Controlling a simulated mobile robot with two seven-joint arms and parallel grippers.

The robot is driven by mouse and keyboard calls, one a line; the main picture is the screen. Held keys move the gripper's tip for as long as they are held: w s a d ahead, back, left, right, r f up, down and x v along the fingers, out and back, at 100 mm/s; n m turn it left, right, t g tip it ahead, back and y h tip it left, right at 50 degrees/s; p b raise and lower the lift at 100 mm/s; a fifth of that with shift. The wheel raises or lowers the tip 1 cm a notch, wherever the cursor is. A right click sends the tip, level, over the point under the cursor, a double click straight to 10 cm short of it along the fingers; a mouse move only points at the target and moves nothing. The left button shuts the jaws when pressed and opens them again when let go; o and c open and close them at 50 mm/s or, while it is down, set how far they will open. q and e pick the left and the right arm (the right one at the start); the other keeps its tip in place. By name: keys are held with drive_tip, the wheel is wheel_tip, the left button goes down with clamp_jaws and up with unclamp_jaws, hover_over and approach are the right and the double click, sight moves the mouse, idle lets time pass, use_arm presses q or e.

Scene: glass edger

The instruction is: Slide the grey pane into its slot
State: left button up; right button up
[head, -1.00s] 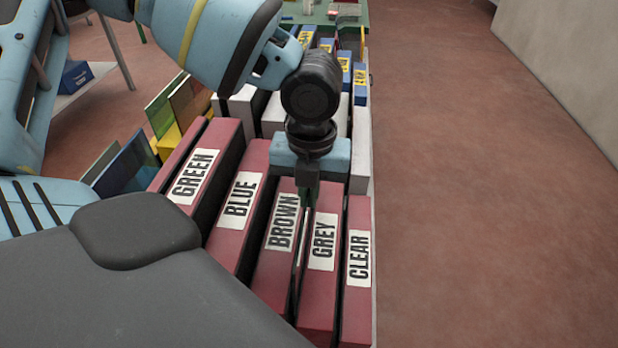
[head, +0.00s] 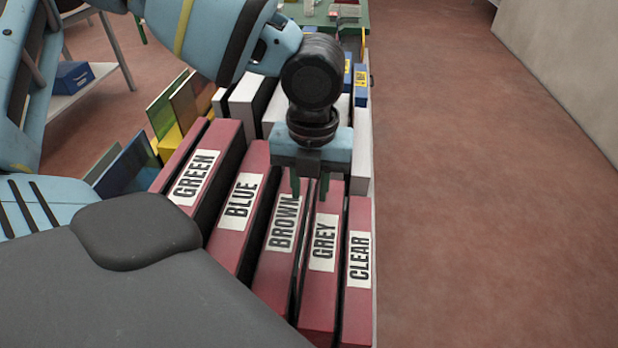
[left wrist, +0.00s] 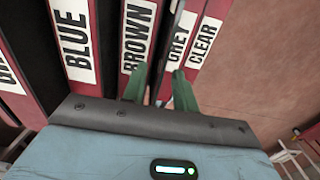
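My left gripper (head: 309,187) is above the far part of the rack, over the gap between the red blocks labelled BROWN (head: 273,275) and GREY (head: 318,305). Its two green fingers are spread apart, and they also show in the left wrist view (left wrist: 160,88). A thin grey edge, seemingly the grey pane (head: 304,228), stands in that gap, with most of it hidden between the blocks. In the left wrist view the edge runs between the open fingers, with no clear contact. My right gripper is out of view.
Red blocks labelled GREEN (head: 176,208), BLUE (head: 229,245) and CLEAR (head: 356,310) stand beside these. White blocks (head: 245,105) lie behind. Coloured panes (head: 128,165) lean at the left. A low shelf holds a blue box (head: 73,76). Bare floor (head: 490,200) is free at the right.

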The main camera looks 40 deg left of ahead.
use_arm(q)
wheel_tip(320, 180, up, 5)
drive_tip(key=shift+r, duration=0.2)
idle(1.0)
